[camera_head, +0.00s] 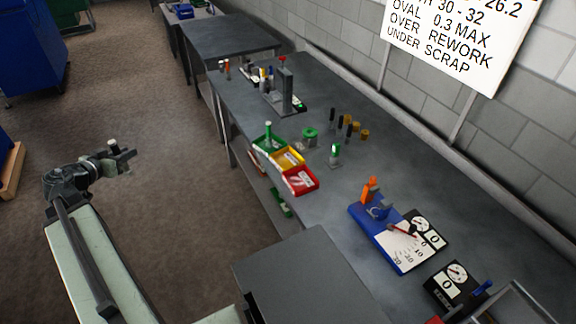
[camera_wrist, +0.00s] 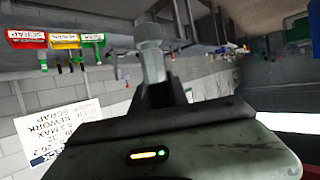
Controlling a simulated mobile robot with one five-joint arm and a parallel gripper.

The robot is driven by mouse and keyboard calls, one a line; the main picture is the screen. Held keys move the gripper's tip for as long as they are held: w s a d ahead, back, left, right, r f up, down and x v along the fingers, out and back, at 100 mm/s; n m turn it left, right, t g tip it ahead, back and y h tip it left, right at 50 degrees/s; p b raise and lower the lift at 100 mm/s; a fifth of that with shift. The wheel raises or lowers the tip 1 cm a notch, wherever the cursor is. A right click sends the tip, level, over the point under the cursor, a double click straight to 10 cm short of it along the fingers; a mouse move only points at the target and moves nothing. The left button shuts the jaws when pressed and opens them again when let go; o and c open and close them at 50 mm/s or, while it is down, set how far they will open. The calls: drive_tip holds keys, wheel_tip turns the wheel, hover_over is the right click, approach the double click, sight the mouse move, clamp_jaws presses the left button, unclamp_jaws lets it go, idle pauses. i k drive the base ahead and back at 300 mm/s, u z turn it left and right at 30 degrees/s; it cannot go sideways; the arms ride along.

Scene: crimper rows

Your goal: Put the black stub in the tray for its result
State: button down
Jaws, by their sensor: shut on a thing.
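My gripper (camera_head: 122,154) is out over the floor at the left, away from the bench. It is shut on a stub (camera_head: 112,143) with a pale metallic end. In the wrist view the stub's grey end (camera_wrist: 152,58) shows; its black part cannot be made out. A green tray (camera_head: 257,143), a yellow tray (camera_head: 278,161) and a red tray (camera_head: 300,190) stand along the bench's near edge. In the wrist view the red one (camera_wrist: 26,38) reads SCRAP and the yellow one (camera_wrist: 65,41) seems to read REWORK. A green-topped piece (camera_head: 268,130) stands at the green tray.
Several black and brass pieces (camera_head: 348,128) stand at the back of the bench (camera_head: 330,215). A blue gauge base (camera_head: 392,240) with dials and an orange part is at the right. A wall sign (camera_head: 455,40) reads OVER REWORK, UNDER SCRAP. Floor (camera_head: 150,90) around my gripper is clear.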

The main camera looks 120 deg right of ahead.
sight(288, 162)
drive_tip(key=z, duration=0.75)
drive_tip(key=k, duration=0.1)
drive_tip(key=z, duration=1.55)
drive_tip(key=i, duration=1)
drive_tip(key=z, duration=0.2)
